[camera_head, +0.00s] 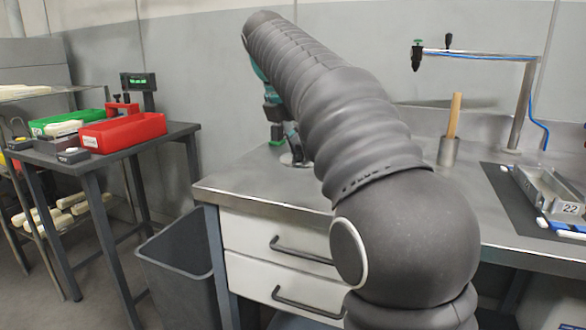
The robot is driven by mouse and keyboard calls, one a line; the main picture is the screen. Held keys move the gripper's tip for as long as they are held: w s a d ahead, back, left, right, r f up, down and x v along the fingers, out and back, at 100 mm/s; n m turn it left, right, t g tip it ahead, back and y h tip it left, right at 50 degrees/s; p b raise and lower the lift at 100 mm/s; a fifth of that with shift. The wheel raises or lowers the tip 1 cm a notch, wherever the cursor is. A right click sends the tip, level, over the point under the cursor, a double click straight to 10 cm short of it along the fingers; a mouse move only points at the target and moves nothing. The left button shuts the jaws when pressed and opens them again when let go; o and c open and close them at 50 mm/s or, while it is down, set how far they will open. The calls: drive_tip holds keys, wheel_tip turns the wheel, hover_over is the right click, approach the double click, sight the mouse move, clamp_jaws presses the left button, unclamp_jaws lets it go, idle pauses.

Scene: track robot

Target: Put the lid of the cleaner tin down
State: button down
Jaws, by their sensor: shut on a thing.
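My gripper (291,138) is partly visible behind my dark, ribbed arm, low over the left part of the metal workbench (250,183). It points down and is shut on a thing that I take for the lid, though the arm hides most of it. A small round, silvery thing (296,160) shows just below the fingers; I cannot tell whether it is the lid or the tin, or whether it touches the bench top. I cannot make out the cleaner tin for sure.
A metal tray (548,192) marked 22 lies on a dark mat at right. A grey bin (180,275) stands left of the drawers. A side table holds a red box (122,132). The bench's front left is clear.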

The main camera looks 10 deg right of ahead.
sight(288, 156)
drive_tip(key=shift+w+a+f, duration=0.35)
drive_tip(key=shift+w+f, duration=0.05)
drive_tip(key=shift+w, duration=0.15)
drive_tip(key=shift+w+a+f, duration=0.3)
drive_tip(key=shift+w+f, duration=0.1)
drive_tip(key=shift+w, duration=0.15)
drive_tip(key=shift+f+b, duration=0.75)
drive_tip(key=shift+f, duration=1.2)
drive_tip(key=shift+f, duration=0.15)
drive_tip(key=c, duration=1)
unclamp_jaws()
drive_tip(key=shift+o, duration=0.2)
drive_tip(key=p+v, duration=0.2)
drive_tip(key=v, duration=1)
drive_tip(key=shift+p, duration=0.3)
